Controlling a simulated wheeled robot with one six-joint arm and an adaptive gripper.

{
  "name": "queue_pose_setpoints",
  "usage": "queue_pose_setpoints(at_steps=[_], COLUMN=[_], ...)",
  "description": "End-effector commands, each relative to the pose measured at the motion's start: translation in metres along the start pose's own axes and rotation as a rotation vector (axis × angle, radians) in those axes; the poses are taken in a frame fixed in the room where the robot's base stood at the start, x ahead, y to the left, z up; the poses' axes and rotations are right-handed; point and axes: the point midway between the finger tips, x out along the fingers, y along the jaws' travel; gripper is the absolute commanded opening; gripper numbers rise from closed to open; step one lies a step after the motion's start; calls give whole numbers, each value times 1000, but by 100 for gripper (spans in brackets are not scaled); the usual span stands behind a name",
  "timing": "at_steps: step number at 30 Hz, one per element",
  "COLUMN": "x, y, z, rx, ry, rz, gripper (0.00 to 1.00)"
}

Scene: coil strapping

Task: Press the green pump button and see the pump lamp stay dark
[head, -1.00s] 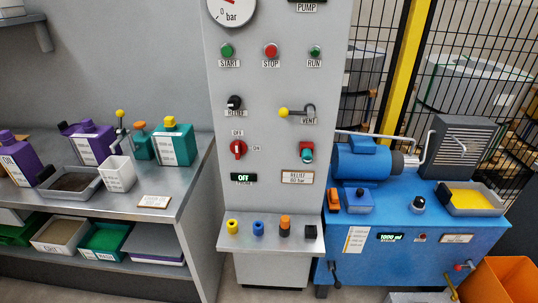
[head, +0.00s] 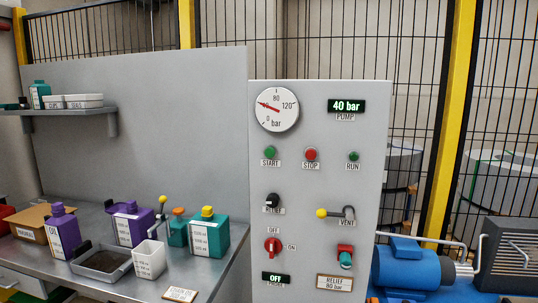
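The grey control panel (head: 320,222) stands right of centre in the head view. The green START button (head: 270,152) is at its upper left, with the red STOP button (head: 311,154) beside it. The green RUN lamp (head: 353,156) is at the right of that row and shows no clear glow. The PUMP display (head: 346,106) reads 40 bar. The round gauge (head: 277,109) has its red needle near 40. The red rotary switch (head: 272,245) sits between OFF and ON marks, and a lit display (head: 275,278) below reads OFF. My gripper is not in view.
A metal bench (head: 205,284) at left holds purple and teal bottles, a tray and a white cup (head: 150,260). A blue pump motor (head: 405,264) stands right of the panel. Black mesh fencing (head: 330,40) with yellow posts runs behind.

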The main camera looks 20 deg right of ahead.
Motion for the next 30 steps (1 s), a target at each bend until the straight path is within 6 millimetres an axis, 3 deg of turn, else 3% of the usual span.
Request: queue_pose_setpoints(at_steps=[1,6,8,30], x=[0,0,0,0], y=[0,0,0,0], z=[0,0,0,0], rx=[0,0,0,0], ry=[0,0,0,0], rz=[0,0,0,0], gripper=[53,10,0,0])
